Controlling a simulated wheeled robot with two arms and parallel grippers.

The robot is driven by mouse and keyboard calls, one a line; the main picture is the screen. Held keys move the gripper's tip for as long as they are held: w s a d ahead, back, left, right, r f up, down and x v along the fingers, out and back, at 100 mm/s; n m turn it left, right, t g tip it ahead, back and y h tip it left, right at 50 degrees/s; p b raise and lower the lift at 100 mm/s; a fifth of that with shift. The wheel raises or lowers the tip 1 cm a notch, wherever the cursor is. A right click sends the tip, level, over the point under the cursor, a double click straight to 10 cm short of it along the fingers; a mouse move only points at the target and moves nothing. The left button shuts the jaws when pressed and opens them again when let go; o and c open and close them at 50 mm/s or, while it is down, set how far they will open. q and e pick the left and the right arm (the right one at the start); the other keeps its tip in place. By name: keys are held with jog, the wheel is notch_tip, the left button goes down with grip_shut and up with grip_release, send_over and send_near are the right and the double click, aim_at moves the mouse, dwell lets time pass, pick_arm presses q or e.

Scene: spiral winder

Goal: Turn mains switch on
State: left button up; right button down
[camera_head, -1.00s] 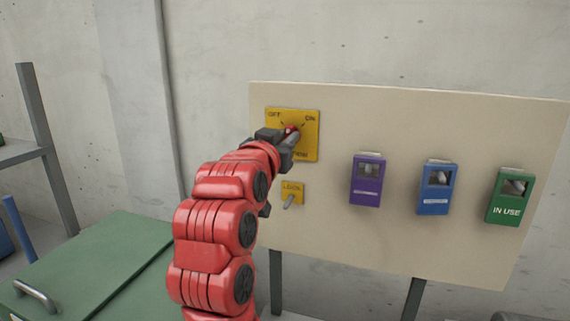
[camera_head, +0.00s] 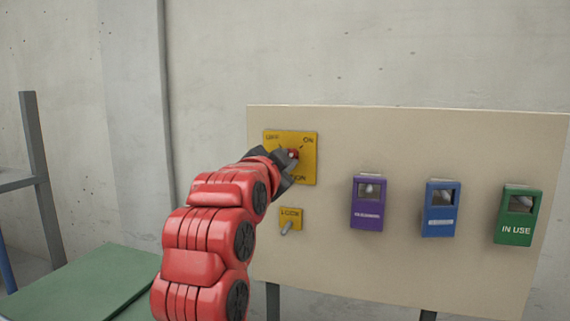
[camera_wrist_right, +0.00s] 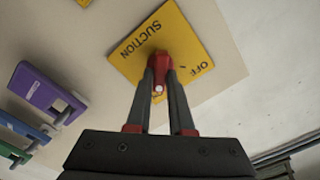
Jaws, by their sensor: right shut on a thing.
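A yellow plate (camera_head: 305,171) with a red rotary knob (camera_head: 294,153) is at the upper left of the beige board. OFF is printed at its upper left and ON at its upper right. In the right wrist view the plate (camera_wrist_right: 196,38) reads SUCTION and OFF; no mains label is legible. My right gripper (camera_head: 289,163) is at the knob. In the right wrist view its two dark fingers (camera_wrist_right: 161,78) are shut on the red knob (camera_wrist_right: 160,60), one on each side. The knob's exact angle is partly hidden by the fingers. My left gripper is not in view.
A small yellow plate with a toggle lever (camera_head: 287,227) is just below. Purple (camera_head: 367,203), blue (camera_head: 439,210) and green (camera_head: 516,216) boxes are further right on the board (camera_head: 400,265). A green surface (camera_head: 75,285) is at lower left.

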dwell(0.3)
jog(key=c, duration=0.8)
grip_release()
jog(key=b+v, duration=0.1)
jog(key=v, duration=1.6)
jog(key=shift+s, duration=0.2)
